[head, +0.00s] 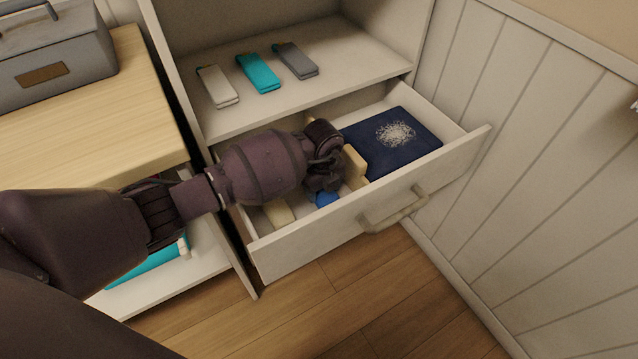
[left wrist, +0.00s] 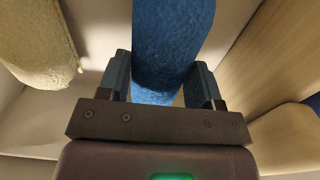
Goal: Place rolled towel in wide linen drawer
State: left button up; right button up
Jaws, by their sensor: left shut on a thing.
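The wide drawer (head: 440,168) is pulled out below the shelf. My left gripper (head: 325,185) reaches down into its left part, and its fingers are mostly hidden by the wrist in the head view. In the left wrist view, my left gripper (left wrist: 160,78) is shut on a blue rolled towel (left wrist: 172,35), with one finger on each side. A small part of the blue towel (head: 326,198) shows under the gripper, inside the drawer. Whether it touches the drawer floor I cannot tell. A cream roll (head: 279,212) lies to its left, also seen in the wrist view (left wrist: 32,45). My right gripper is not in view.
A wooden divider (head: 355,167) separates the rolls from a folded navy cloth (head: 392,144) with a white pattern. The drawer handle (head: 393,211) sticks out in front. Three folded cloths lie on the shelf (head: 330,60) above. A panelled wall (head: 540,170) stands at right.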

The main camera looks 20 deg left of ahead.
pick_arm(q)
jog(key=shift+d+r, duration=0.1)
jog(key=shift+r, duration=0.1)
jog(key=shift+f, duration=0.2)
jog(key=o, duration=1)
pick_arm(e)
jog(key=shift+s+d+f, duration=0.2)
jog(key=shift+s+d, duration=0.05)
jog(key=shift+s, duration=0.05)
pick_arm(q)
jog(key=shift+o, duration=0.2)
